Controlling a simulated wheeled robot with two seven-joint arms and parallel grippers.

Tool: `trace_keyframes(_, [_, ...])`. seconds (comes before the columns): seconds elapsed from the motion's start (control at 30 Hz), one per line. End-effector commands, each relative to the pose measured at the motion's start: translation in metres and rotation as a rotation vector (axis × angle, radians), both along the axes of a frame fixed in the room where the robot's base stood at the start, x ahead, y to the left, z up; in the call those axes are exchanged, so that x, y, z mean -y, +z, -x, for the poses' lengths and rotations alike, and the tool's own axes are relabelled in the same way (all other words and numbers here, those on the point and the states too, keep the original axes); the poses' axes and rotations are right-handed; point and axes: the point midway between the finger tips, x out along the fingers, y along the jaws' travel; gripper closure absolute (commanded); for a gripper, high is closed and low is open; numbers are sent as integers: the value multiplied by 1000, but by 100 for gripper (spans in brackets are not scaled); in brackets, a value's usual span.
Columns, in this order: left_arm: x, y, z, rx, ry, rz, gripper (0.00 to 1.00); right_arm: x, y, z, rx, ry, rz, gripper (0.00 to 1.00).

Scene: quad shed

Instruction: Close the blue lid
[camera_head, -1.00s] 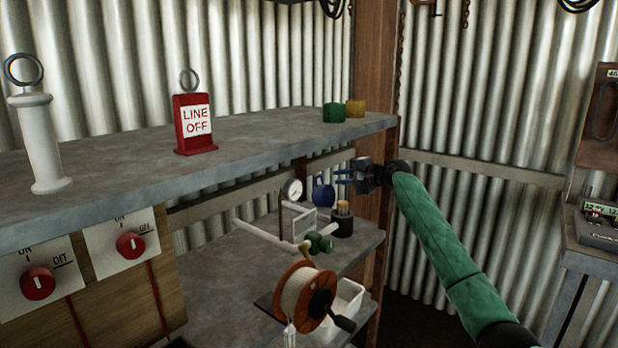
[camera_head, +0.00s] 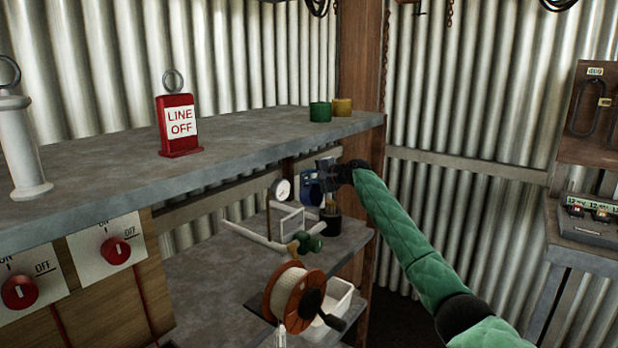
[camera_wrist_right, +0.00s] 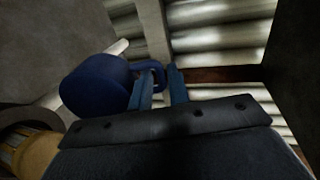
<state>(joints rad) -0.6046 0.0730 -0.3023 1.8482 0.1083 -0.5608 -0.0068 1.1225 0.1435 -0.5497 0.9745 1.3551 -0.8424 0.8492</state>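A dark blue rounded object with a loop handle (camera_head: 313,194) stands at the back of the lower shelf, partly hidden by my right gripper (camera_head: 328,172). In the right wrist view the blue object (camera_wrist_right: 95,87) lies left of the fingers (camera_wrist_right: 161,82), its loop reaching toward them. The fingers are apart, with the loop at or between their tips; I cannot tell whether they touch it. I cannot make out a separate blue lid or whether it is open. My left gripper is out of view.
An orange reel (camera_head: 297,297), a white tray (camera_head: 340,298), white pipework with a gauge (camera_head: 282,190) and a dark pot (camera_head: 330,222) crowd the lower shelf. The upper shelf (camera_head: 240,148) overhangs the back. A wooden post (camera_head: 360,75) stands behind my right arm.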

Motion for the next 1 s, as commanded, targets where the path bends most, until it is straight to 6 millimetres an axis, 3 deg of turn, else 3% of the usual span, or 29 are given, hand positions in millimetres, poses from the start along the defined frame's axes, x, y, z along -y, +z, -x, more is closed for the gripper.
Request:
trace_keyframes(0.07, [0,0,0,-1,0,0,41,0,0,0,0,0,0,84])
trace_keyframes(0.13, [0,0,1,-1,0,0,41,0,0,0,0,0,0,98])
trace_keyframes(0.17, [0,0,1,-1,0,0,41,0,0,0,0,0,0,100])
trace_keyframes(0.63, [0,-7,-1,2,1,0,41,4,-1,4,27,1,-39,100])
trace_keyframes(1.0, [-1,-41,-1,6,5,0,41,23,1,17,148,1,-208,100])
